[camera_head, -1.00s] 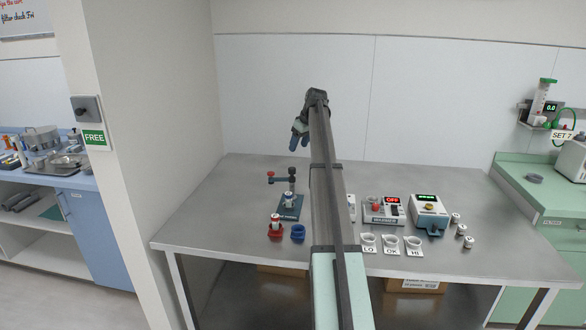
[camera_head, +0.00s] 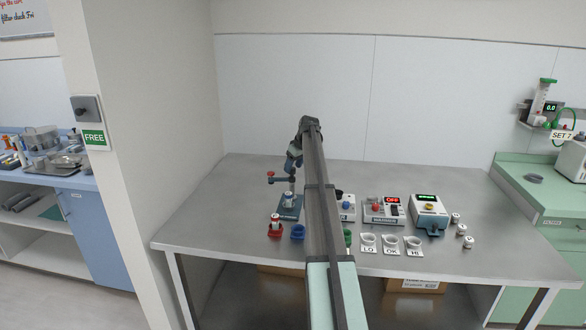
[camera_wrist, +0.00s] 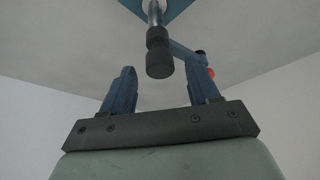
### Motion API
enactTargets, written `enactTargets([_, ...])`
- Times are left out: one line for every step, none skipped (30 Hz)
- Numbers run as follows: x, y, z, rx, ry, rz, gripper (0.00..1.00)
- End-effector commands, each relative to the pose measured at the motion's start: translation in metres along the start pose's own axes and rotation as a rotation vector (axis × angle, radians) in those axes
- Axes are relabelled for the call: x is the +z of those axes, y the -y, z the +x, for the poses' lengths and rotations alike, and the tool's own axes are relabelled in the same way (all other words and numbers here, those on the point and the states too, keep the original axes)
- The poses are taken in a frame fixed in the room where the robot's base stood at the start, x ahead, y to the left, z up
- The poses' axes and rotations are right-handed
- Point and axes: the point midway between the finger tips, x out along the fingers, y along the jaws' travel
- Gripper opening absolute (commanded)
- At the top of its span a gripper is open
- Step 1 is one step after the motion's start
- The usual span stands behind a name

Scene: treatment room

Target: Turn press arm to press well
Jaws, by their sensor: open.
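The press has a blue base (camera_head: 288,212), an upright post and a press arm (camera_head: 281,181) that points left to a red knob (camera_head: 271,174). A white-capped vial (camera_head: 289,198) stands at the base, partly hidden. My gripper (camera_head: 292,162) is above the press, close to the top of its post, with the fingers pointing down. In the wrist view its two blue fingers (camera_wrist: 163,90) are apart and empty. The post's dark top (camera_wrist: 159,58) shows ahead, between the finger lines. The press arm (camera_wrist: 184,52) runs right, with the red knob (camera_wrist: 211,72) partly behind the right finger.
A red holder with a vial (camera_head: 275,229) and a blue cup (camera_head: 298,232) stand in front of the press. My arm crosses the table middle. To the right are the warmer (camera_head: 383,211), labelled cups (camera_head: 390,242) and another device (camera_head: 429,213). The table's left is clear.

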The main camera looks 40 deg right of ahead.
Motion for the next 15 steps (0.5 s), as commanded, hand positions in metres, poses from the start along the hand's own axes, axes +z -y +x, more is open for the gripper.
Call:
enactTargets([0.0, 0.0, 0.005, 0.0, 0.0, 0.0, 0.6])
enactTargets([0.0, 0.0, 0.007, 0.0, 0.0, 0.0, 0.6])
enactTargets([0.0, 0.0, 0.009, 0.0, 0.0, 0.0, 0.6])
enactTargets([0.0, 0.0, 0.011, 0.001, 0.0, 0.0, 0.6])
enactTargets([0.0, 0.0, 0.012, 0.001, 0.0, 0.0, 0.6])
enactTargets([0.0, 0.0, 0.013, 0.001, 0.0, 0.0, 0.6])
enactTargets([0.0, 0.0, 0.014, 0.001, 0.0, 0.0, 0.6])
enactTargets([0.0, 0.0, 0.015, 0.001, 0.0, 0.0, 0.6])
enactTargets([0.0, 0.0, 0.015, 0.001, 0.0, 0.0, 0.6])
enactTargets([0.0, 0.0, 0.015, 0.001, 0.0, 0.0, 0.6])
enactTargets([0.0, 0.0, 0.015, 0.001, 0.0, 0.0, 0.6])
enactTargets([0.0, 0.0, 0.015, 0.001, 0.0, 0.0, 0.6])
enactTargets([0.0, 0.0, 0.015, 0.001, 0.0, 0.0, 0.6])
enactTargets([0.0, 0.0, 0.015, 0.001, 0.0, 0.0, 0.6])
enactTargets([0.0, 0.0, 0.015, 0.001, 0.0, 0.0, 0.6])
